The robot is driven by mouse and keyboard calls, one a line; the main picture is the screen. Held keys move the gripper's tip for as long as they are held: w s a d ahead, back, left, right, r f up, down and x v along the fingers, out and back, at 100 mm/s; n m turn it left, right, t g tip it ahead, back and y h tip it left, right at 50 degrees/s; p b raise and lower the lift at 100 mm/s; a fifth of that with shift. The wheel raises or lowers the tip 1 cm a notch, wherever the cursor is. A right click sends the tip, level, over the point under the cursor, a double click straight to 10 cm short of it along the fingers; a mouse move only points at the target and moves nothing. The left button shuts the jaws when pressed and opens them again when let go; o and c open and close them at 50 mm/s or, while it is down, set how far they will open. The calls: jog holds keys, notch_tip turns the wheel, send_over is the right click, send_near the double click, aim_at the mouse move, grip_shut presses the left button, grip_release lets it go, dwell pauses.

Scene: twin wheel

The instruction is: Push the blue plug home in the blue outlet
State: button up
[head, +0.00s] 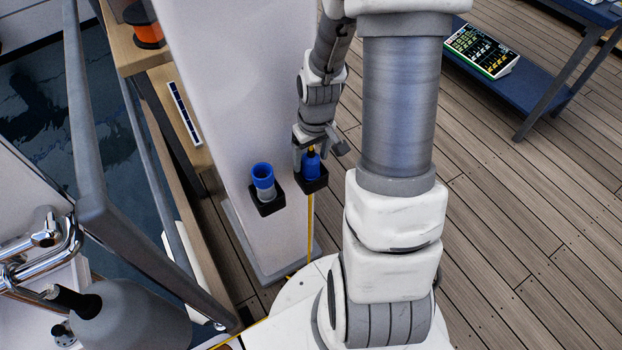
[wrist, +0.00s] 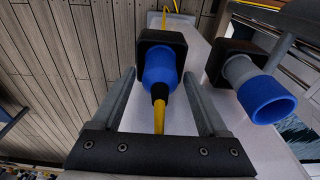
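The blue plug (head: 311,167) sits nose-in in a black holder (head: 313,184) on a white panel. In the wrist view the plug (wrist: 160,68) points away from me, with a yellow cable leaving its black rear end towards me. The blue outlet (head: 263,175), a grey cylinder with an open blue collar, stands in a second black box to the left; in the wrist view the outlet (wrist: 263,98) is at the right. My gripper (head: 318,155) is open, with one finger on each side of the plug. In the wrist view gaps show between plug and fingers (wrist: 158,78).
The white panel (head: 225,90) bears both black boxes side by side. A yellow cable (head: 310,225) hangs below the plug's box. A grey rail (head: 120,210) and chrome pipes (head: 45,245) stand at the left.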

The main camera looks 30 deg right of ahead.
jog(key=shift+o, duration=0.4)
notch_tip(320, 180, up, 17)
jog(key=s+p, duration=0.2)
jog(key=p, duration=0.2)
jog(key=shift+r, duration=0.15)
jog(key=shift+r, duration=0.1)
